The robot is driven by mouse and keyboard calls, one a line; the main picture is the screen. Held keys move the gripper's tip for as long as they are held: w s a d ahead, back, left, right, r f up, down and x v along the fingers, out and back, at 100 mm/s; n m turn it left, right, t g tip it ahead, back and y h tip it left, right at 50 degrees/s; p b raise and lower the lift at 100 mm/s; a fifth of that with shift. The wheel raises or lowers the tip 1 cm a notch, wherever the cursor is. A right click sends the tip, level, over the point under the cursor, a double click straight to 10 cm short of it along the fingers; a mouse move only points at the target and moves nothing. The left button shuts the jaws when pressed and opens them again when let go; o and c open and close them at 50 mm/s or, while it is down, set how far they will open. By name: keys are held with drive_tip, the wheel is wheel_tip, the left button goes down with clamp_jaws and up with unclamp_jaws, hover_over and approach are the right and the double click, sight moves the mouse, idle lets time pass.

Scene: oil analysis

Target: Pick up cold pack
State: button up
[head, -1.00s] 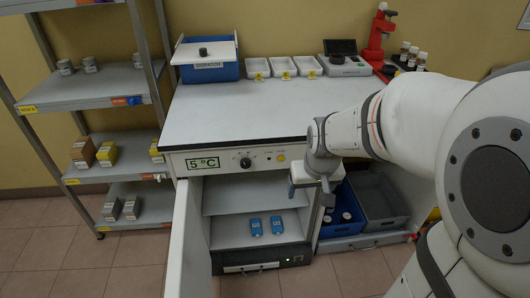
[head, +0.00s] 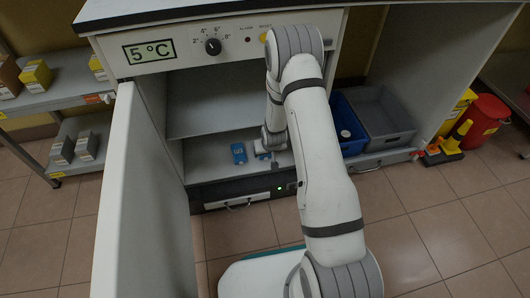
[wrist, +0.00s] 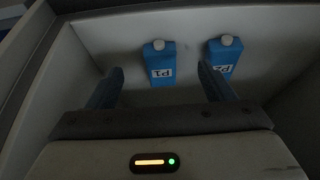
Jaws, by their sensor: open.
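Two blue cold packs with pale caps stand on the lower fridge shelf. The pack labelled P1 (wrist: 160,66) is in the wrist view, and the pack labelled P2 (wrist: 223,55) is to its right. In the head view one blue pack (head: 238,153) shows clearly; the other (head: 262,151) is partly hidden by my gripper. My gripper (wrist: 159,76) is open and empty inside the fridge. In the wrist view P1 appears between its two blue fingers, farther ahead. P2 is beyond the right finger. Contact with either pack cannot be told.
The fridge door (head: 140,200) stands open at the left. An upper shelf (head: 205,115) lies above the packs. A blue bin (head: 348,128) and a grey bin (head: 385,122) stand to the right. A red bucket (head: 487,118) is farther right.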

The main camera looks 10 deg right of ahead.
sight(266, 156)
drive_tip(key=b+x, duration=0.2)
drive_tip(key=x, duration=0.2)
drive_tip(key=w+b+x, duration=0.1)
drive_tip(key=b+x, duration=0.1)
drive_tip(key=x, duration=0.3)
drive_tip(key=shift+w+d+b, duration=0.1)
drive_tip(key=shift+b, duration=0.25)
drive_tip(key=shift+r, duration=0.1)
drive_tip(key=c, duration=1.1)
drive_tip(key=shift+r, duration=0.2)
drive_tip(key=shift+c, duration=0.2)
